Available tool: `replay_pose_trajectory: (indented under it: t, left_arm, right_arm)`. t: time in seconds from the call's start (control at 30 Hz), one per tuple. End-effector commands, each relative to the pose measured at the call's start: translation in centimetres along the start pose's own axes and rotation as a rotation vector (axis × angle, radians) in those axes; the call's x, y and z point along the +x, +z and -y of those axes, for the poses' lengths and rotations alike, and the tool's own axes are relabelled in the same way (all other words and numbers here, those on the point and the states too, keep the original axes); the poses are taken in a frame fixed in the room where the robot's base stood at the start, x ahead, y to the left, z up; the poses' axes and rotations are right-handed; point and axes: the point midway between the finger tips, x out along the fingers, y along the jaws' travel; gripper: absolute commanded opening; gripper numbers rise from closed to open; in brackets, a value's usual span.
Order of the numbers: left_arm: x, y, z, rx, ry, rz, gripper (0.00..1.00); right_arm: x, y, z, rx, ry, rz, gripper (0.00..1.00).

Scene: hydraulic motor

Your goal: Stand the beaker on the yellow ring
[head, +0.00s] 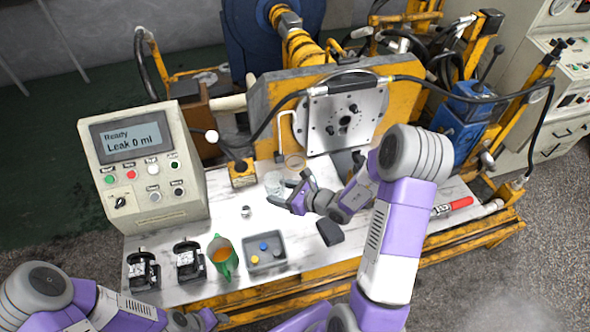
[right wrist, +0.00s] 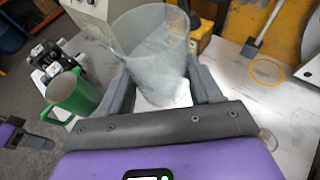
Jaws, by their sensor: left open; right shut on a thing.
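The clear glass beaker (head: 274,184) is left of the middle of the bench in the head view. My right gripper (head: 287,191) is shut on it, and in the right wrist view the beaker (right wrist: 150,50) is between the two fingers (right wrist: 155,88). I cannot tell whether its base touches the bench. The thin yellow ring (head: 294,168) lies on the bench just beyond and right of the beaker, apart from it. The ring also shows in the right wrist view (right wrist: 267,83) with nothing on it. My left gripper (head: 208,318) is open at the bottom edge of the head view, partly cut off.
A green mug (head: 224,262), a grey tray (head: 280,260) with small coloured pieces and two black fixtures (head: 187,262) stand along the front. A control box (head: 150,170) is at left. A yellow block (head: 242,173) is left of the beaker. A metal plate (head: 345,120) stands behind the ring.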

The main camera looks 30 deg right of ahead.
Motion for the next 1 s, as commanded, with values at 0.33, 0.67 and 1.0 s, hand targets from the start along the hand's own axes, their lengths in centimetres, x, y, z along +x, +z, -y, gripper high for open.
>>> replay_pose_trajectory:
  t: [0.33,0.67,1.0]
  left_arm:
    - [6.8,-0.3,2.6,0.000,0.000,-0.001,0.43]
    - [7.7,-0.4,2.9,0.000,0.000,-0.001,0.43]
    - [8.8,-0.5,3.3,0.000,0.000,-0.001,0.43]
  right_arm:
    - [-2.1,-8.0,8.9,0.191,-0.465,0.001,0.30]
    - [-0.7,-7.7,12.9,0.222,-0.543,0.004,0.30]
    - [5.2,-5.3,18.8,0.223,-0.541,0.002,0.30]
